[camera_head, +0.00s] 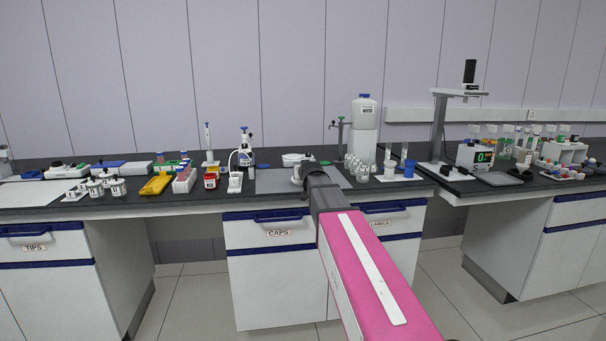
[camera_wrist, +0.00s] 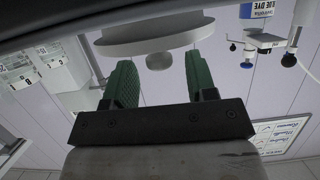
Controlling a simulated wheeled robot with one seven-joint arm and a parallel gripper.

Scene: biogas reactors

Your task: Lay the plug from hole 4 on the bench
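My gripper (camera_wrist: 158,66) shows in the wrist view as two green fingers, set apart with a clear gap. Nothing is clamped between them. A round grey knob (camera_wrist: 159,61) shows in that gap, just below a wide pale disc (camera_wrist: 150,35); I cannot tell whether it is the plug or whether a finger touches it. In the head view my arm reaches over the bench (camera_head: 220,196), and its dark wrist hides the fingertips. A pale round piece (camera_head: 296,158) stands just behind the wrist. I cannot make out a numbered hole 4.
A dispenser bottle (camera_head: 246,158), a red-labelled jar (camera_head: 211,180) and a yellow tray (camera_head: 157,184) stand further left. Several glass bottles, a white tank (camera_head: 364,130) and a blue cup (camera_head: 409,168) stand right.

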